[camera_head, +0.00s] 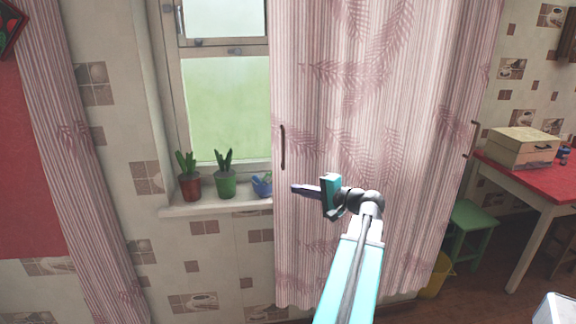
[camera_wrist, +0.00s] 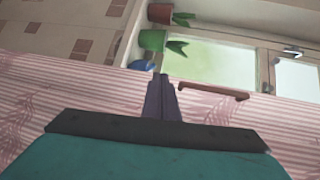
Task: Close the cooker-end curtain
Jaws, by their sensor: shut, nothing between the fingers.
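A pink striped curtain with fern prints (camera_head: 375,90) hangs over the right part of the window. A dark upright handle (camera_head: 283,147) is at its left edge, and another handle (camera_head: 474,139) is at its right edge. A matching curtain (camera_head: 62,120) hangs at the far left. I cannot tell which is the cooker-end one; no cooker shows. My gripper (camera_head: 293,188) is shut and empty, in front of the wide curtain, just below the left-edge handle in the picture. In the wrist view, my fingers (camera_wrist: 161,84) are together beside the handle (camera_wrist: 214,91), apart from it.
The window (camera_head: 226,105) shows bare glass left of the wide curtain. Its sill holds a red pot (camera_head: 190,187), a green pot (camera_head: 226,186) and a blue pot (camera_head: 261,187). A red-topped table (camera_head: 560,188) with a box, a green stool (camera_head: 474,217) and a yellow bucket (camera_head: 437,276) stand right.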

